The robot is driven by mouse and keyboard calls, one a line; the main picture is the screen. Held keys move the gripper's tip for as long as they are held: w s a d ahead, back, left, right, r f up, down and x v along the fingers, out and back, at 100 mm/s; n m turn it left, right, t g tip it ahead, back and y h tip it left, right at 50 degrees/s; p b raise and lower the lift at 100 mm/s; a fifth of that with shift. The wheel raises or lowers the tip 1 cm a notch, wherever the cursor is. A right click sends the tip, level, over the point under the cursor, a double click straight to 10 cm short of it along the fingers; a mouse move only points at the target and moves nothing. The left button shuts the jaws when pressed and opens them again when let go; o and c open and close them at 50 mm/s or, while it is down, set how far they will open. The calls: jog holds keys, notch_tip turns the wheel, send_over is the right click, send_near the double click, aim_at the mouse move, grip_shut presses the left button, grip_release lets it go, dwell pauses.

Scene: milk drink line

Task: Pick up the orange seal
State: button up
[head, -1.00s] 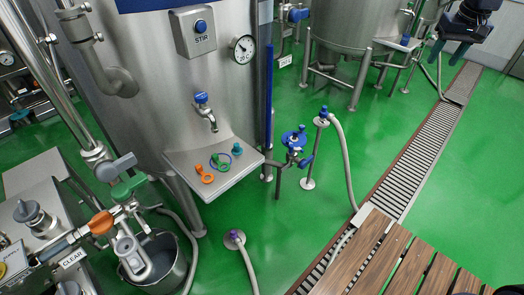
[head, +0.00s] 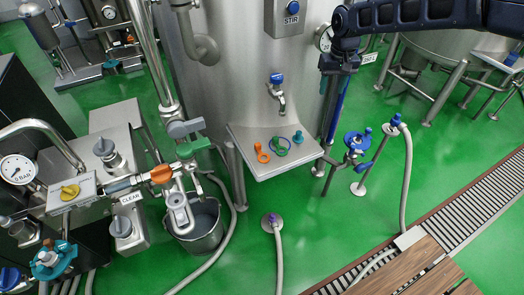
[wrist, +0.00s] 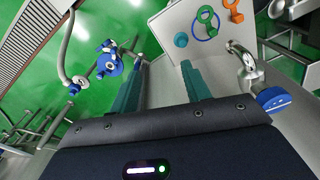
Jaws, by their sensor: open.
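The orange seal (head: 262,153), a small ring with a tab, lies on the left of a steel shelf (head: 262,174) on the tank front. It also shows at the top edge of the wrist view (wrist: 234,12), partly cut off. My gripper (wrist: 161,68) is open and empty, its two teal fingers apart. The seal is beyond the fingertips and to their right in the wrist view. In the head view my arm reaches in from the upper right, and the fingers are hard to make out there.
A green seal (head: 280,150), a thin blue ring (head: 287,141) and a teal cap (head: 298,138) lie right of the orange seal. A blue-handled tap (head: 278,88) hangs above the shelf. A blue valve (head: 357,142) stands to the right. A bucket (head: 207,235) stands lower left.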

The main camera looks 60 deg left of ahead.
jog(key=s+a+f+n, duration=0.1)
jog(key=s+a+f, duration=0.3)
jog(key=s, duration=0.5)
jog(key=s+a+f+n, duration=0.1)
jog(key=s+a+f, duration=0.1)
jog(key=s+f, duration=0.6)
jog(key=n, duration=0.2)
send_over(258, 145)
jog(key=f, duration=0.9)
jog(key=shift+w+d+f, duration=0.1)
jog(key=shift+w+d, duration=0.1)
jog(key=shift+d, duration=0.05)
jog(key=shift+s+a+f, duration=0.1)
jog(key=shift+a+f, duration=0.05)
jog(key=shift+f, duration=1.2)
jog(key=shift+a+f, duration=0.15)
jog(key=shift+f, duration=1.15)
grip_shut()
